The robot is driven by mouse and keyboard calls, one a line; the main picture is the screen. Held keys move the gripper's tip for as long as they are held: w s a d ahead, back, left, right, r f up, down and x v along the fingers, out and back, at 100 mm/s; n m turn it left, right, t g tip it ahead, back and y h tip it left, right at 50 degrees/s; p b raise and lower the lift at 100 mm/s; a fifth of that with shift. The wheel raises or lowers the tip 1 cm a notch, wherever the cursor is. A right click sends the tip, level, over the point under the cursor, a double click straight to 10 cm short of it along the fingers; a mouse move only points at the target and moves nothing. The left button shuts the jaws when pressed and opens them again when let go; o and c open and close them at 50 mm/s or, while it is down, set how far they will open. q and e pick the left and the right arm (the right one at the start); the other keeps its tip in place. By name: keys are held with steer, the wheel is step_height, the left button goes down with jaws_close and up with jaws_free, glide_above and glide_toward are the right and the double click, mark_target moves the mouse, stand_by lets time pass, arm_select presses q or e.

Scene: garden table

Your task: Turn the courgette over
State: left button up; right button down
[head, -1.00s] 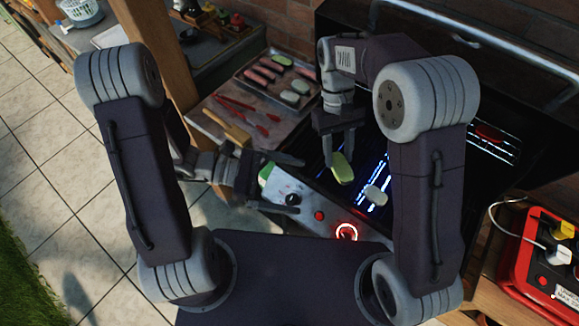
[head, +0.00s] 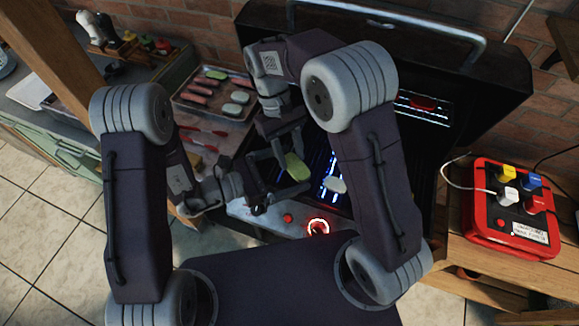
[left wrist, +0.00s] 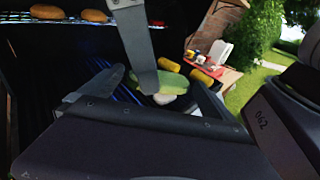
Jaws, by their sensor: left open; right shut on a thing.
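The green courgette slice (head: 298,167) is held over the grill by my right gripper (head: 288,146), which is shut on its upper end. In the left wrist view the slice (left wrist: 168,84) shows its pale green face, with one grey finger of my right gripper (left wrist: 141,50) across its left end. My left gripper (head: 262,184) is open at the grill's front edge, left of the slice. In the left wrist view its fingers (left wrist: 145,90) stand either side of the slice, which looks to be beyond them. I cannot tell whether they touch it.
Another pale slice (head: 335,186) lies on the black grill (head: 318,182), right of the held one. A tray (head: 222,110) with sausages and slices stands at the back left, with red tongs (head: 205,132) nearby. A red power box (head: 505,228) sits on the right-hand wooden table.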

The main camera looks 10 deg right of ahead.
arm_select(q)
steer(key=shift+d, duration=0.25)
steer(key=shift+w, duration=0.1)
steer(key=c, duration=1.3)
arm_select(e)
steer(key=c, duration=0.8)
jaws_free()
steer(key=v, duration=1.2)
